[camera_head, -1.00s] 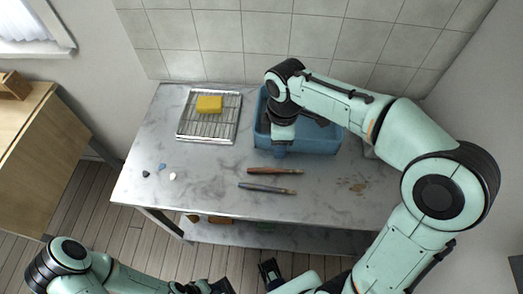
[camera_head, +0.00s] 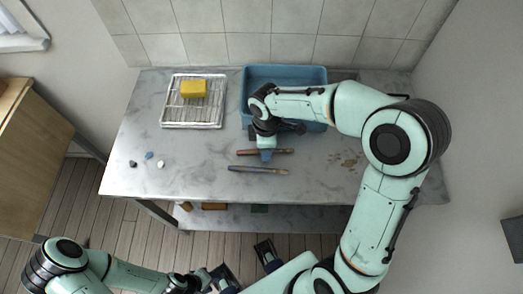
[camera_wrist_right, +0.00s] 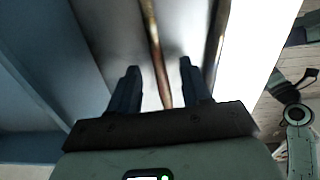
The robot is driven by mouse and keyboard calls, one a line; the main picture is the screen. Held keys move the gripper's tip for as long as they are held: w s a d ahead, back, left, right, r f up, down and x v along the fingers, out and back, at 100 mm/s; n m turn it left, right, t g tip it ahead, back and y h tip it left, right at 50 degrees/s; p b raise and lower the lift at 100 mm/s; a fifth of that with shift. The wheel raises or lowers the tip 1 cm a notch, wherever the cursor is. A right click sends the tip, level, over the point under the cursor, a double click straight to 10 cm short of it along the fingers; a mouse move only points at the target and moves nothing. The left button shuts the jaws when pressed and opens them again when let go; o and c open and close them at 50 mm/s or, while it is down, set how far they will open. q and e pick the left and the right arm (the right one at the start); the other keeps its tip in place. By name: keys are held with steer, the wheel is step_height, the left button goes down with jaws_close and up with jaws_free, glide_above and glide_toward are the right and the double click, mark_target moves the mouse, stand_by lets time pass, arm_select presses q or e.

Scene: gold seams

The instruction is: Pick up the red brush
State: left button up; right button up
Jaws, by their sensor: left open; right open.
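The red brush (camera_head: 284,151) lies on the marble-topped table, left to right, behind a darker brush (camera_head: 258,169). My right gripper (camera_head: 266,155) is over its middle, pointing down and covering part of it. In the right wrist view the right gripper (camera_wrist_right: 160,72) is open, and the red brush (camera_wrist_right: 154,38) runs in line between its two fingers. I cannot tell how far below the fingertips it lies. The darker brush (camera_wrist_right: 218,42) passes to the right of the fingers there. My left gripper (camera_head: 242,259) is open and empty in front of the table.
A blue basin (camera_head: 284,73) stands at the table's back, just behind the brushes. A wire rack (camera_head: 192,114) with a yellow sponge (camera_head: 194,89) is to its left. Small pebble-like pieces (camera_head: 149,155) lie at left, and a brownish stain (camera_head: 348,162) at right. The table's front centre is clear.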

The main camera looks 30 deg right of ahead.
steer(key=shift+f, duration=0.2)
jaws_close()
steer(key=shift+r, duration=0.1)
